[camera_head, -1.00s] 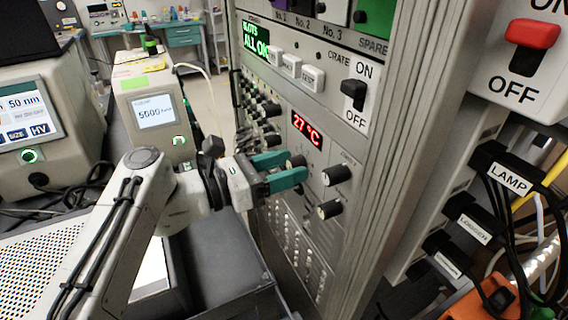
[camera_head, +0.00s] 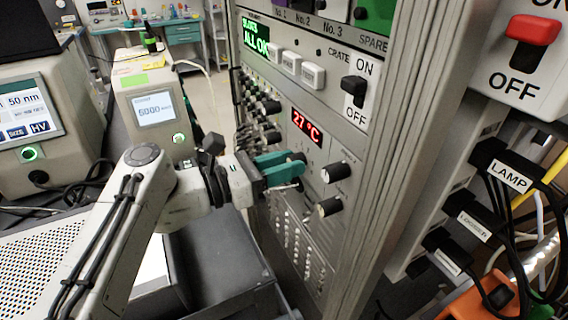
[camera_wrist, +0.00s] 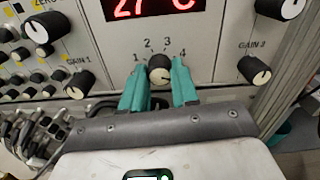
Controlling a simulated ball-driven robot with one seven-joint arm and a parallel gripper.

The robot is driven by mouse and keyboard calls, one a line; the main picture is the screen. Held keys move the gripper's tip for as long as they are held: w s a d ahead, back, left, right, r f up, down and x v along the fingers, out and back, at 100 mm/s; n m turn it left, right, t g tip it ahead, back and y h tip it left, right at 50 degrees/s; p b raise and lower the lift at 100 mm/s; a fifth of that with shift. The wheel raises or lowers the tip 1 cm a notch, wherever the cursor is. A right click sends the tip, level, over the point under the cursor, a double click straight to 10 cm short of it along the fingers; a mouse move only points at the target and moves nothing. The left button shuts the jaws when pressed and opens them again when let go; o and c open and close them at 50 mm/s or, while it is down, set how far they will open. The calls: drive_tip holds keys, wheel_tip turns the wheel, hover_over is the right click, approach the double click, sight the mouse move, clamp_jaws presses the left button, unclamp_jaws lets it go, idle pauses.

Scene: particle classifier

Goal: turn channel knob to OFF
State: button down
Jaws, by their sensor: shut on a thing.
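The channel knob (camera_wrist: 159,70) is a small dark knob with a pale face, on the grey rack panel below the red temperature display. The numbers 1 to 4 arc above it; I cannot make out an OFF mark or read its pointer clearly. My gripper (camera_wrist: 159,75) has its two teal fingers on either side of the knob and is shut on it. In the head view my gripper (camera_head: 287,166) reaches the panel from the left, and its fingers mostly hide the knob.
Two larger knobs (camera_head: 335,172) (camera_head: 329,207) stand out just right of my fingers. The red display (camera_head: 307,127) and a CRATE ON/OFF switch (camera_head: 354,91) are above. In the wrist view, the GAIN 1 knob (camera_wrist: 79,85) and GAIN 2 knob (camera_wrist: 257,71) flank my fingers.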

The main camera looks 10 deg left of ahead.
drive_tip(key=shift+n, duration=0.3)
drive_tip(key=n+p, duration=0.2)
drive_tip(key=n, duration=0.5)
drive_tip(key=n+p, duration=0.2)
drive_tip(key=n, duration=0.5)
drive_tip(key=n+p, duration=0.2)
drive_tip(key=n, duration=0.6)
drive_tip(key=shift+r, duration=0.25)
drive_tip(key=n+p, duration=0.4)
drive_tip(key=n, duration=0.3)
drive_tip(key=n+p, duration=0.4)
drive_tip(key=n, duration=0.3)
drive_tip(key=n+p, duration=0.4)
drive_tip(key=n, duration=0.4)
drive_tip(key=shift+f, duration=0.35)
drive_tip(key=shift+n, duration=0.3)
